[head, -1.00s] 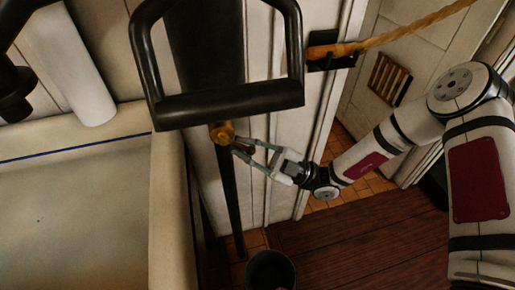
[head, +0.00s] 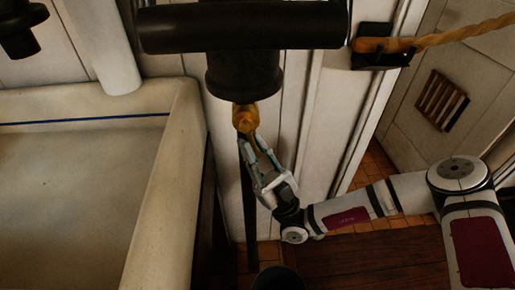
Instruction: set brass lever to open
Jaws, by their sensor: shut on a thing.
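The brass lever (head: 245,117) shows as a yellow-brown fitting just below a black cylindrical body, in front of the white panelled wall. My gripper (head: 256,150) comes up to it from below right. Its fingers are close together on the lever, just under the brass hub. The fingers and the black body hide part of the lever, so I cannot tell its exact angle.
A black bar handle (head: 240,27) crosses above the lever. A pale basin (head: 165,190) with a thick rim stands at left. A dark pipe (head: 249,215) runs down behind my gripper. A rope (head: 465,32) hangs from a black bracket at right. A dark bucket (head: 278,279) is below.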

